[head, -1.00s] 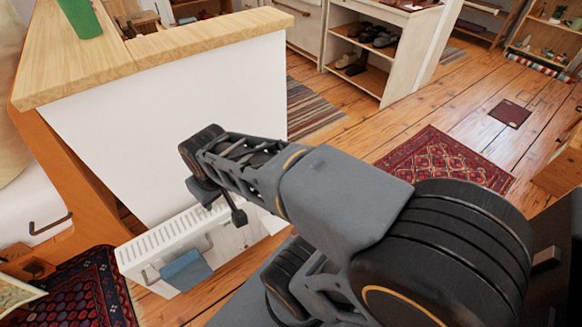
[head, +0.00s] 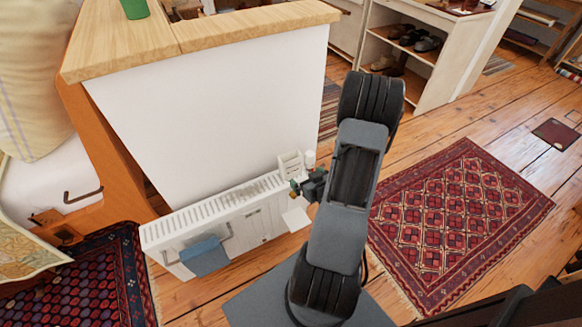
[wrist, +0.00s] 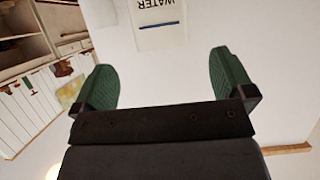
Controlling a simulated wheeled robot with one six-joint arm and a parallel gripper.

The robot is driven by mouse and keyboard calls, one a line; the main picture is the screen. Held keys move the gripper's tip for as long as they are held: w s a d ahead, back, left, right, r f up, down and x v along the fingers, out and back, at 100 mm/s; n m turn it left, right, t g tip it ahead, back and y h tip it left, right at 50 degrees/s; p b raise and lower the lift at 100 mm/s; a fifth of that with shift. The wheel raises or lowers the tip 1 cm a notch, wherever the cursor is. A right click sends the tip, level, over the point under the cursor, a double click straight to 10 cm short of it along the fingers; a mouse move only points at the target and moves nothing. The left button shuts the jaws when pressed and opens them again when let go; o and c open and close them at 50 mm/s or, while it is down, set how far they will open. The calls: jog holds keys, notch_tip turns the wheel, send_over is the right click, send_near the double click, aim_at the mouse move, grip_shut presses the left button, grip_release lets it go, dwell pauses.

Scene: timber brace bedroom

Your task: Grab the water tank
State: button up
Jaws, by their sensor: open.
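A white surface with an upside-down "WATER" label (wrist: 160,14) shows at the top of the wrist view, beyond my gripper (wrist: 165,84). The outline of the tank itself is hard to make out against the white around it. My gripper has two green fingers, spread wide, with nothing between them. In the head view my gripper (head: 306,186) is beside the right end of a low white slatted unit (head: 205,215). My arm hides part of this area, and I cannot tell whether the gripper touches anything.
A blue cloth-like piece (head: 205,256) hangs on the white unit's front. A white partition with a wooden top (head: 250,25) stands behind it, with a green cup (head: 135,8) on top. Patterned rugs (head: 460,215) lie on the plank floor. An open shoe shelf (head: 415,65) stands farther back.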

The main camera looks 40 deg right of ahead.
aim_at(293, 165)
jog(key=shift+t, duration=0.3)
jog(key=b+x, duration=0.4)
jog(key=x, duration=0.3)
jog(key=shift+f+b, duration=0.15)
jog(key=shift+b, duration=0.2)
jog(key=shift+b+x, duration=0.75)
jog(key=shift+x, duration=2.45)
jog(key=shift+d, duration=0.2)
jog(key=c, duration=0.8)
jog(key=shift+r, duration=0.2)
jog(key=shift+r, duration=0.15)
